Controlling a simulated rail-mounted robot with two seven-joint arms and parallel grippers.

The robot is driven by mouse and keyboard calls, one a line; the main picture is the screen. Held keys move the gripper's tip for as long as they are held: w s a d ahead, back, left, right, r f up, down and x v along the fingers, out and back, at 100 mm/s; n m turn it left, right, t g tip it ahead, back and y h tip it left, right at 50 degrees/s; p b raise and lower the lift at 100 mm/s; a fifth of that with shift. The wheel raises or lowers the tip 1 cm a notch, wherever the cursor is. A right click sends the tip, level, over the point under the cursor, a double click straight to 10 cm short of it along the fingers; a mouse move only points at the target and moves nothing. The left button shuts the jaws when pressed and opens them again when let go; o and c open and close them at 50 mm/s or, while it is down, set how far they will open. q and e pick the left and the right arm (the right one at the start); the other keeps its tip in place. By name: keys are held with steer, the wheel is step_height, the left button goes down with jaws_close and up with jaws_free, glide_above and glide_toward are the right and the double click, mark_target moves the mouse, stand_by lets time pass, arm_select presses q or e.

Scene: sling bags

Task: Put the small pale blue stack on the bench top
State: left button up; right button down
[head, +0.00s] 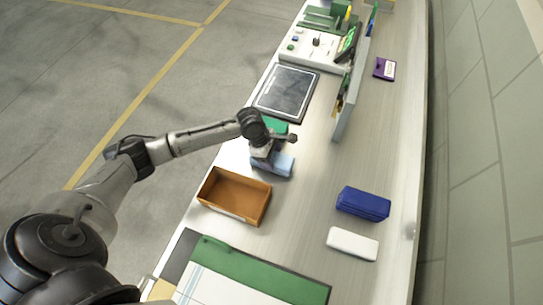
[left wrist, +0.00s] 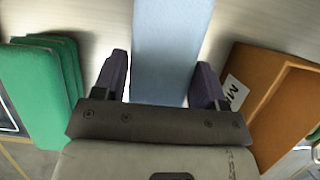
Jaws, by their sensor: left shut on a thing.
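The small pale blue stack (head: 281,166) is at the middle of the bench top (head: 300,215) in the head view, just beyond the brown tray. My left gripper (head: 264,160) is above it, pointing down, and is shut on it. In the left wrist view the pale blue stack (left wrist: 170,50) lies between the two purple fingers (left wrist: 160,78). Whether its underside touches the bench is hard to tell. My right gripper is not in view.
A brown open tray (head: 235,195) stands nearer, and a green stack (head: 275,126) just beyond the gripper. A dark tablet (head: 287,93), an upright grey divider (head: 347,105), a blue case (head: 363,203) and a white box (head: 352,244) are around. Bench right of the stack is clear.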

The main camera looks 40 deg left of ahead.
arm_select(q)
steer(key=shift+f, duration=0.15)
steer(key=o, duration=0.6)
steer(key=shift+f, duration=0.1)
steer(key=shift+c, duration=0.2)
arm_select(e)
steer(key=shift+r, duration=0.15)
arm_select(q)
steer(key=o, duration=0.5)
steer(key=shift+c, duration=0.2)
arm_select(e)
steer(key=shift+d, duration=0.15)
arm_select(q)
steer(key=shift+r, duration=0.2)
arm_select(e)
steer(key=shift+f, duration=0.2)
arm_select(q)
steer(key=p+v, duration=0.1)
steer(key=v, duration=0.9)
steer(key=shift+a+r, duration=0.1)
steer(key=shift+r, duration=0.15)
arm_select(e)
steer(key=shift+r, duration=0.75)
arm_select(q)
steer(key=shift+s+a+r, duration=0.1)
steer(key=shift+a+r, duration=0.15)
steer(key=shift+r, duration=0.4)
